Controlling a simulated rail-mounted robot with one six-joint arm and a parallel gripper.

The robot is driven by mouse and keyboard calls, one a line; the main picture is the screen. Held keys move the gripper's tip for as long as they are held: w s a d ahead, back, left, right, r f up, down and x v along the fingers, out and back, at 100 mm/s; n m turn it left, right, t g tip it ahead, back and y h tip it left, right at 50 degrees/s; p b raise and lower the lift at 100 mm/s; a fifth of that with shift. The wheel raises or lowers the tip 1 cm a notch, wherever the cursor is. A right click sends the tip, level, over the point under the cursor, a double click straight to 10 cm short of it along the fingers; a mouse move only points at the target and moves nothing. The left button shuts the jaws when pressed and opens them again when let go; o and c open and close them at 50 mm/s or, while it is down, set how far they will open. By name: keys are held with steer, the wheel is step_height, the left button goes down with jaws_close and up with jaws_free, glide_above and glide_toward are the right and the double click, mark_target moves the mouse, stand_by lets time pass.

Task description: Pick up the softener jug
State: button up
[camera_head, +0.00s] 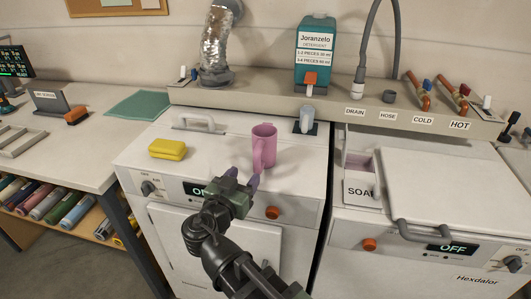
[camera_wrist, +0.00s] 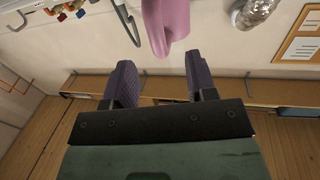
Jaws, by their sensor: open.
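A pink jug (camera_head: 265,145) stands upright on the white top of the left machine, with no readable label. My gripper (camera_head: 246,180) is in front of it and slightly left, near the machine's front edge. Its fingers are open and empty, pointing toward the jug. In the wrist view the jug (camera_wrist: 167,22) shows at the top, beyond the open fingertips (camera_wrist: 158,68) and roughly in line with the gap between them. The jug appears apart from the fingers. Its upper part is cut off in the wrist view.
A soap drawer (camera_head: 360,175) is open on the right machine. Free top surrounds the jug.

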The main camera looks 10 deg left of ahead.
mark_target(255, 165)
steer(key=w, duration=0.3)
steer(key=w+d, duration=0.1)
steer(key=w, duration=0.1)
steer(key=w+d, duration=0.1)
steer(key=w, duration=0.2)
steer(key=shift+w, duration=0.3)
jaws_close()
